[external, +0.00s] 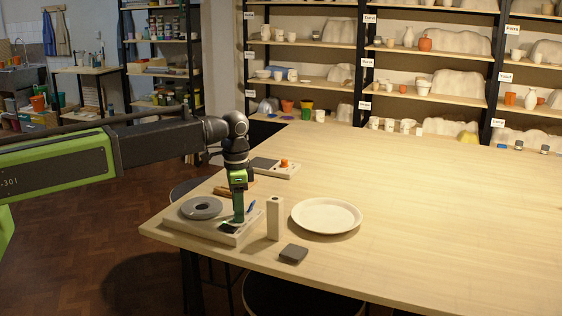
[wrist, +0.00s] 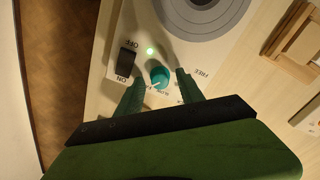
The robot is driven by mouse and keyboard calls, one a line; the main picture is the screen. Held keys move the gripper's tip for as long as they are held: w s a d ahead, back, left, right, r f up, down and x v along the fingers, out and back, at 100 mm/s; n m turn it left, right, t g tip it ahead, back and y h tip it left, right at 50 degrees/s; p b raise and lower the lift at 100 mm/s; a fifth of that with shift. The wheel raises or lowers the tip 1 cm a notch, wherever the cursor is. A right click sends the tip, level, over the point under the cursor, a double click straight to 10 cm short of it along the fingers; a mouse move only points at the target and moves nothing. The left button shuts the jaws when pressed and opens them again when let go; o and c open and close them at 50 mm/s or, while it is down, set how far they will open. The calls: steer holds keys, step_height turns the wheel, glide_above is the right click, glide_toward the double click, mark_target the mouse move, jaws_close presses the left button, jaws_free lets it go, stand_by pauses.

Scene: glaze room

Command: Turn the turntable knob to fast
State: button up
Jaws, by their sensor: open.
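The turntable has a pale base (external: 212,231) and a round grey disc (external: 202,208), and stands at the table's left front corner. Its teal knob (wrist: 160,77) shows in the wrist view, with a white pointer line toward the lower left. Small lettering lies around it; one label seems to read SLOW, and my fingers hide part of the scale. My gripper (external: 238,217) points down over the base. In the wrist view, my gripper (wrist: 160,82) is open with one finger on each side of the knob. I cannot tell whether either finger touches it.
A black ON/OFF switch (wrist: 125,63) and a lit green lamp (wrist: 150,50) sit beside the knob. A pale upright block (external: 274,218), a dark square piece (external: 293,254) and a white plate (external: 326,216) stand to the right. The table's right side is clear.

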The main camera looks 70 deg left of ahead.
step_height(320, 180, up, 17)
steer(key=p, duration=1.7)
steer(key=shift+r, duration=0.2)
steer(key=d+f+m+b, duration=0.1)
steer(key=d+f+b, duration=0.5)
steer(key=f+b, duration=0.15)
steer(key=s+d+f+n+b, duration=0.2)
steer(key=s+d+f+b, duration=0.8)
steer(key=s, duration=0.5)
steer(key=shift+s+d+f+n, duration=0.2)
steer(key=shift+d+f+n, duration=0.2)
steer(key=shift+d, duration=0.75)
